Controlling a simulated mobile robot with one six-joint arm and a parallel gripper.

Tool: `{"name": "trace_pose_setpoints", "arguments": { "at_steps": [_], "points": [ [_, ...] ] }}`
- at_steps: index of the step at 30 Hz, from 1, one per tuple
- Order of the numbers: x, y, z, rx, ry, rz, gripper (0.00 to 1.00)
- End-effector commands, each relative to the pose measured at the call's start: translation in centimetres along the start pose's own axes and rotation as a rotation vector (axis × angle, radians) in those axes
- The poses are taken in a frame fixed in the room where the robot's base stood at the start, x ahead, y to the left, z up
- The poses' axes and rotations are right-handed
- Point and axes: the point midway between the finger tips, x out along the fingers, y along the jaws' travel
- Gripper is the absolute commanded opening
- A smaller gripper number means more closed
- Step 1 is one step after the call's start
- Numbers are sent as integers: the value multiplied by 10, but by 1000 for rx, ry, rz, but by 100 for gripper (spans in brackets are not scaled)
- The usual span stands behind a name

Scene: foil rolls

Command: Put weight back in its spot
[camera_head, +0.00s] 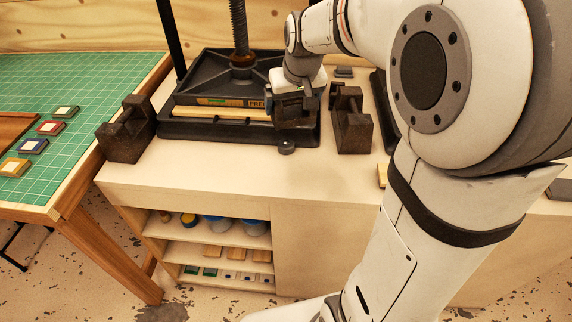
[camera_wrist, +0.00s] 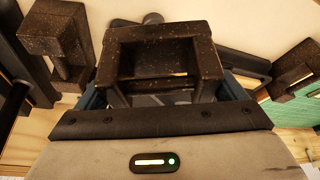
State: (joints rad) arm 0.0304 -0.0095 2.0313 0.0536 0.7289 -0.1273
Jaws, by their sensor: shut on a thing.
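My gripper (camera_head: 292,108) is over the front right part of the black screw press, above its base. In the wrist view its blue fingers (camera_wrist: 163,92) are on either side of a dark brown, speckled block weight (camera_wrist: 158,35) with a handle-like opening. The gripper is shut on this weight. Whether the held weight touches the press cannot be told.
The black press (camera_head: 225,75) has a threaded screw and a light wooden board in it. A small dark knob (camera_head: 286,147) sits at the base's front edge. A green cutting mat (camera_head: 85,95) with small coloured blocks lies left. The bench front (camera_head: 220,165) is clear.

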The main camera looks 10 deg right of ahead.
Motion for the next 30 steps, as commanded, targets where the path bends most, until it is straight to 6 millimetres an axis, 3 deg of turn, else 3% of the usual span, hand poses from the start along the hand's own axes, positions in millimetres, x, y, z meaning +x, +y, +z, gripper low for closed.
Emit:
{"name": "trace_pose_setpoints", "arguments": {
  "at_steps": [11, 21, 30],
  "points": [
    [33, -5, 12, -11, 5, -4, 20],
    [79, -5, 31, -12, 6, -5, 20],
    [96, -6, 38, -12, 5, -5, 20]
  ]
}}
